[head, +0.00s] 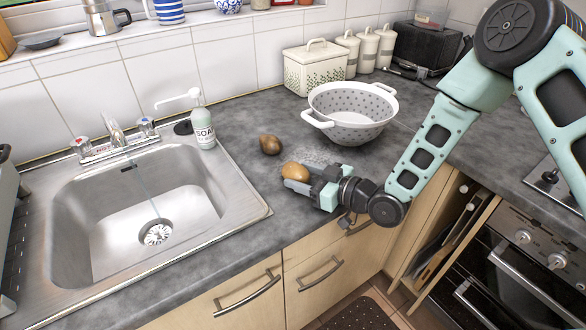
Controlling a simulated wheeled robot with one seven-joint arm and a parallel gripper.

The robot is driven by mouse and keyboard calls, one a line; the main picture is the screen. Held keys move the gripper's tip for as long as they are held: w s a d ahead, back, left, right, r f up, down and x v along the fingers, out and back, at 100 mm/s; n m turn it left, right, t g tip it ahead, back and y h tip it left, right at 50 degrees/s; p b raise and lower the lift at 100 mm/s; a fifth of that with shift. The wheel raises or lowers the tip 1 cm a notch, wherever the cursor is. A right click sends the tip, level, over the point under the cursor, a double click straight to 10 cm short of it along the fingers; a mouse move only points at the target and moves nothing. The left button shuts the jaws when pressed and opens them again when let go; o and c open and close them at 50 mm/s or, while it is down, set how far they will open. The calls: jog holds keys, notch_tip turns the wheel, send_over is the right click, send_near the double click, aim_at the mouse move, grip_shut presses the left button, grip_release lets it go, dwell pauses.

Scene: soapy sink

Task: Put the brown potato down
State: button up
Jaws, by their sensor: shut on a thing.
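A light golden-brown potato (295,171) is held at the tips of my gripper (298,179). The gripper points left over the grey counter (258,109), near its front edge. One finger shows along the near side of the potato; the far finger is mostly hidden. I cannot tell whether the potato touches the counter or hangs just above it. A darker brown, rounded thing (270,145), perhaps another potato, lies on the counter just behind and left of the held one, apart from it.
A white colander (352,115) stands behind my gripper. The steel sink (234,197) lies to the left, with a soap bottle (203,127) at its back corner. A lidded box (314,68) and several canisters line the wall. Counter between soap bottle and colander is mostly clear.

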jog(key=o, duration=1.1)
jog(key=shift+s+f, duration=0.1)
jog(key=shift+f, duration=0.1)
jog(key=b+v, duration=0.5)
jog(key=v, duration=1.2)
jog(key=s+r+m+g+h, duration=0.1)
jog(key=s+r+g+h, duration=0.1)
jog(key=s, duration=0.4)
jog(key=s+a+r+m+g+h, duration=0.1)
jog(key=s+r+g+h, duration=0.2)
jog(key=s+h, duration=0.3)
jog(key=s+r+m+g+h, duration=0.1)
jog(key=s+r+g+h, duration=0.1)
jog(key=s+h, duration=0.3)
jog(key=shift+s+a+r+m+g, duration=0.1)
jog(key=shift+s+a+m+g, duration=0.1)
jog(key=shift+s+g, duration=0.45)
jog(key=shift+s+a+r+m+g, duration=0.1)
jog(key=shift+s+a+g, duration=0.15)
jog(key=shift+s, duration=0.85)
jog(key=shift+c, duration=0.5)
